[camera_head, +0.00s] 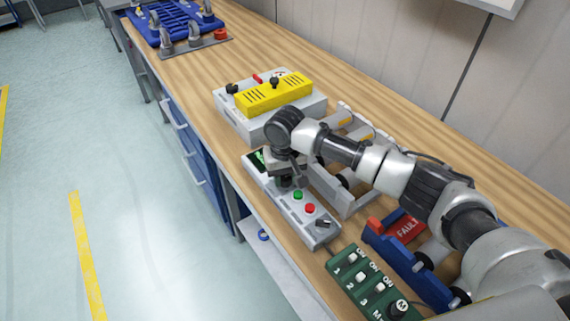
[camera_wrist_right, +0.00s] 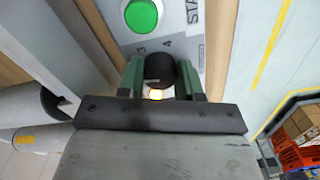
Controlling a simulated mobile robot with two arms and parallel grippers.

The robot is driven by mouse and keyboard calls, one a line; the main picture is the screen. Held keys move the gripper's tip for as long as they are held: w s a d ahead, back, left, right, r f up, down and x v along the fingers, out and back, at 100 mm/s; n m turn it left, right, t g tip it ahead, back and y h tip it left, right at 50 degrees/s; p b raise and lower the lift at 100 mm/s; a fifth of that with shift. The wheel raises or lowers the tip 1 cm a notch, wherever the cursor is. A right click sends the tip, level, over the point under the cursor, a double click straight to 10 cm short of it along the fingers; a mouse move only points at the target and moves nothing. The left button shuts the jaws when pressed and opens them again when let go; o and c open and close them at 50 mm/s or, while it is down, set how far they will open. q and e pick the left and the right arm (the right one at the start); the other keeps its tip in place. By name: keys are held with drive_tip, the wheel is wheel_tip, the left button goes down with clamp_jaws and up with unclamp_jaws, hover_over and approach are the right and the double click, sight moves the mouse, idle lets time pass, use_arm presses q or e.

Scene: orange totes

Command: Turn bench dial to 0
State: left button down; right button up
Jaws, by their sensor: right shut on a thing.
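A grey control box (camera_head: 309,231) sits near the bench's front edge. My right gripper (camera_head: 286,183) comes down onto it from above and hides the dial in the head view. In the right wrist view the black bench dial (camera_wrist_right: 159,67) sits between the two green fingers of my gripper (camera_wrist_right: 161,82), which is shut on it. The numbers 3 and 4 show on the panel beside the dial. The dial's pointer and the 0 mark cannot be made out. My left gripper is not in view.
A green button (camera_head: 298,195), a red button (camera_head: 310,208) and a black switch (camera_head: 322,222) are on the same box. A green switch panel (camera_head: 347,284) and a red FAULT sign (camera_head: 404,229) are nearby. A yellow-topped grey unit (camera_head: 285,92) stands behind.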

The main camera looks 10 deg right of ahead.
drive_tip(key=n+p, duration=0.2)
drive_tip(key=n, duration=0.1)
drive_tip(key=shift+r, duration=0.2)
drive_tip(key=n+p, duration=0.1)
drive_tip(key=n, duration=0.1)
drive_tip(key=shift+n+p, duration=0.4)
drive_tip(key=n+p, duration=0.1)
drive_tip(key=n, duration=0.1)
drive_tip(key=shift+n, duration=0.3)
drive_tip(key=n+p, duration=0.1)
drive_tip(key=n, duration=0.2)
drive_tip(key=shift+f+n, duration=0.1)
drive_tip(key=shift+n, duration=0.2)
drive_tip(key=n, duration=0.3)
drive_tip(key=shift+n, duration=0.3)
drive_tip(key=n, duration=0.3)
drive_tip(key=shift+n+p, duration=0.3)
drive_tip(key=shift+n, duration=0.1)
drive_tip(key=n, duration=0.3)
drive_tip(key=shift+w, duration=0.1)
drive_tip(key=shift+n+b, duration=0.3)
drive_tip(key=shift+n, duration=1.7)
